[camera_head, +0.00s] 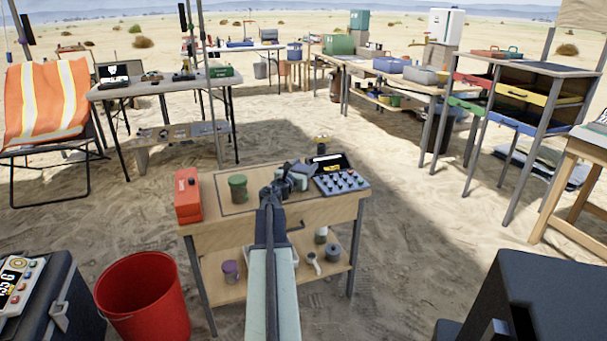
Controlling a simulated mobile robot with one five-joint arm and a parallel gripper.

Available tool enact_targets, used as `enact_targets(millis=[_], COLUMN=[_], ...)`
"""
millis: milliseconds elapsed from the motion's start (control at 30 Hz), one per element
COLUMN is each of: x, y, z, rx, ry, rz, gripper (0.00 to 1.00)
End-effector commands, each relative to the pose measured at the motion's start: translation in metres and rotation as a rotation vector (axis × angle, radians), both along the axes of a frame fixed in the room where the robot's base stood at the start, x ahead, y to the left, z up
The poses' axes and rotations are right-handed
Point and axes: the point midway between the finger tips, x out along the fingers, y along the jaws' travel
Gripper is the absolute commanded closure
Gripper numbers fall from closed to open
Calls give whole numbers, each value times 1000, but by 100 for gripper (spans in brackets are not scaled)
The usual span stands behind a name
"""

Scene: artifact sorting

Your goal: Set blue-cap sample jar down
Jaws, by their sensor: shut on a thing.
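My gripper (290,175) is over the small wooden table (215,230), right of its middle. It is shut on a pale grey-green thing (299,183), which looks like the sample jar. The fingers and arm hide much of it, and I cannot make out a blue cap. I cannot tell whether its base touches the tabletop. A green jar (238,188) stands upright on the tabletop to the left of my gripper, apart from it.
A rack of dark-topped vials (341,183) and a black tray (328,162) are on the right. A purple-capped jar (230,271) is on the lower shelf. A red bucket (143,300) stands front left.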

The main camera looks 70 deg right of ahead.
Motion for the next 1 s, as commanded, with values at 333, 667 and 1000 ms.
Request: enact_targets(millis=[333, 667, 1000], x=[-1, -3, 0], y=[0, -1, 56], z=[-1, -1, 2], rx=[0, 0, 0], ry=[0, 0, 0], rz=[-1, -4, -2], gripper=[36, 23, 23])
